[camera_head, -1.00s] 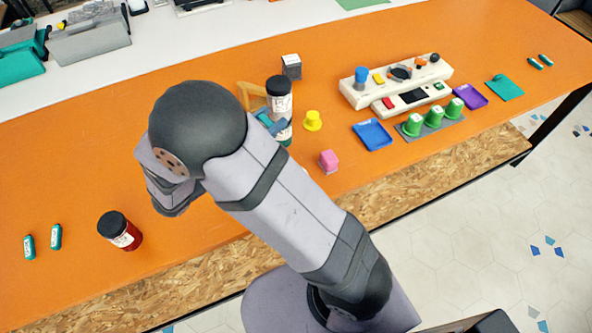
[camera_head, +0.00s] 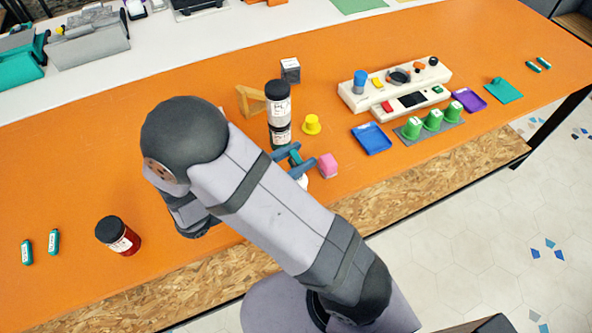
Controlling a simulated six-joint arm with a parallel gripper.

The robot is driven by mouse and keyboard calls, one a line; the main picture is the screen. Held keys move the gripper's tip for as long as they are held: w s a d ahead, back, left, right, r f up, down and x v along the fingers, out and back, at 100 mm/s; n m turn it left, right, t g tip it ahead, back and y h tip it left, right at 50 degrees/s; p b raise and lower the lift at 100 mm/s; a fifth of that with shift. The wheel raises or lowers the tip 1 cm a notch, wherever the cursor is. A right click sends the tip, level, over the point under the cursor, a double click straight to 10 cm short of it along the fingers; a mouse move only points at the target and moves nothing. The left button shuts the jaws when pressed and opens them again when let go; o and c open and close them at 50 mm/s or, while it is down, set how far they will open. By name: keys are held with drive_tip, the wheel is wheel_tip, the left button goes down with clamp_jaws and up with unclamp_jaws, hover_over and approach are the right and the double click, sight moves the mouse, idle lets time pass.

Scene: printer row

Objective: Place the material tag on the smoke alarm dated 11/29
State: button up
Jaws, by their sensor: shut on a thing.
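My gripper (camera_head: 293,160) has blue fingers and is shut on a small teal piece (camera_head: 295,157), which looks like the material tag. It is at the middle of the orange table, in front of the stacked jars and left of the pink block. A small white thing (camera_head: 303,181) shows just below the fingers, mostly hidden by my arm; it may be a smoke alarm, and no date is readable. Similar teal labelled pieces lie at the far left (camera_head: 27,252) (camera_head: 53,242) and at the far right (camera_head: 532,67) (camera_head: 545,64). Their writing is too small to read.
Two stacked black-lidded jars (camera_head: 278,105) stand close behind my gripper, beside a wooden stand (camera_head: 250,101). A pink block (camera_head: 327,166) and yellow knob (camera_head: 312,124) are nearby. Blue tray (camera_head: 371,138), green cups (camera_head: 432,121) and white panel (camera_head: 395,85) fill the right.

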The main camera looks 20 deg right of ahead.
drive_tip(key=shift+f, duration=2.5)
drive_tip(key=o, duration=1)
drive_tip(key=shift+f, duration=0.1)
drive_tip(key=b+v, duration=0.2)
drive_tip(key=v, duration=1)
drive_tip(key=shift+b, duration=0.3)
drive_tip(key=shift+r, duration=0.2)
